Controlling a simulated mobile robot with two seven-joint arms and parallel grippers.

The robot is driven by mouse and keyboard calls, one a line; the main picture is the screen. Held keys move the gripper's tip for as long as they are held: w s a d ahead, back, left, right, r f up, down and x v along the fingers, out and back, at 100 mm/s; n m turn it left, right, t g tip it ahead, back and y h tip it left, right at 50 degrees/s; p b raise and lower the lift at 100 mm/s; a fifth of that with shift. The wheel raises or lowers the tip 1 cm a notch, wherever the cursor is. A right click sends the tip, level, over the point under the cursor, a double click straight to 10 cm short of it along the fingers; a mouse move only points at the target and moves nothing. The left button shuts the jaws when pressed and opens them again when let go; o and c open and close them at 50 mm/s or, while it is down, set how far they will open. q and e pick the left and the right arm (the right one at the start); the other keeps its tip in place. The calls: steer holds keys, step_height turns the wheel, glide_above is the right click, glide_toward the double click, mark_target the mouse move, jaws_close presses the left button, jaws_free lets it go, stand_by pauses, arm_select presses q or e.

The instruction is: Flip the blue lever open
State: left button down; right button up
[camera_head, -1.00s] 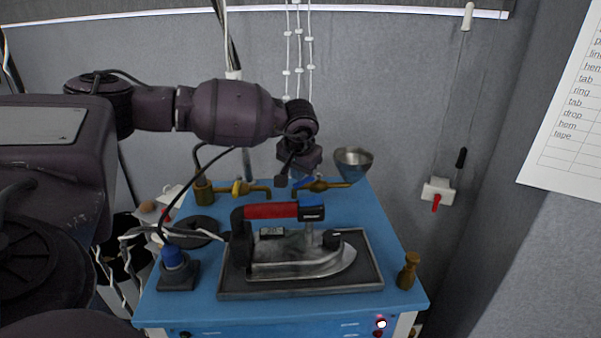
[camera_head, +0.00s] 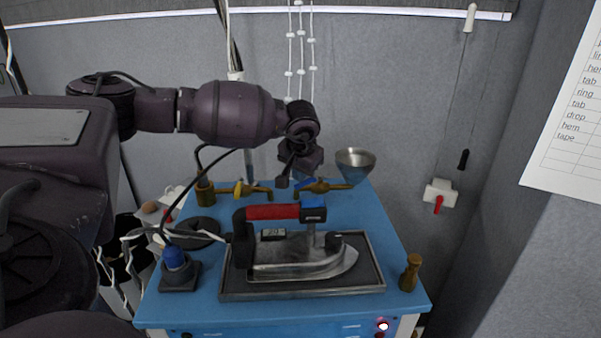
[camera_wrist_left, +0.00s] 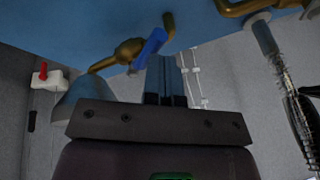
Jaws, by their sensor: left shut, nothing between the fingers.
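The blue lever (camera_head: 307,183) sits on a brass valve (camera_head: 326,187) at the back of the blue table, mostly below my left gripper (camera_head: 299,176). In the left wrist view the blue lever (camera_wrist_left: 150,47) lies slanted across its brass valve (camera_wrist_left: 128,50), right at the tips of my left gripper (camera_wrist_left: 164,62). The fingers are together with nothing between them. I cannot tell whether they touch the lever. The lever's far side is partly hidden in the head view. My right gripper is not in view.
A metal funnel (camera_head: 355,166) stands right of the blue lever. A second brass valve with a yellow lever (camera_head: 238,188) is to the left. An iron with a red handle (camera_head: 272,212) sits on a tray (camera_head: 300,294) in front. A wooden peg (camera_head: 410,273) stands at the right.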

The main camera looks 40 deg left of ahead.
arm_select(q)
steer(key=shift+w+d, duration=0.15)
stand_by(0.5)
steer(key=shift+w+d, duration=0.35)
steer(key=shift+w, duration=0.2)
arm_select(e)
steer(key=shift+f, duration=0.1)
arm_select(q)
steer(key=shift+d+r, duration=0.1)
steer(key=shift+r, duration=0.1)
steer(key=v, duration=1.3)
steer(key=shift+d, duration=0.35)
arm_select(e)
steer(key=shift+s+a+r, duration=0.1)
steer(key=shift+s+r, duration=0.1)
steer(key=shift+s, duration=0.3)
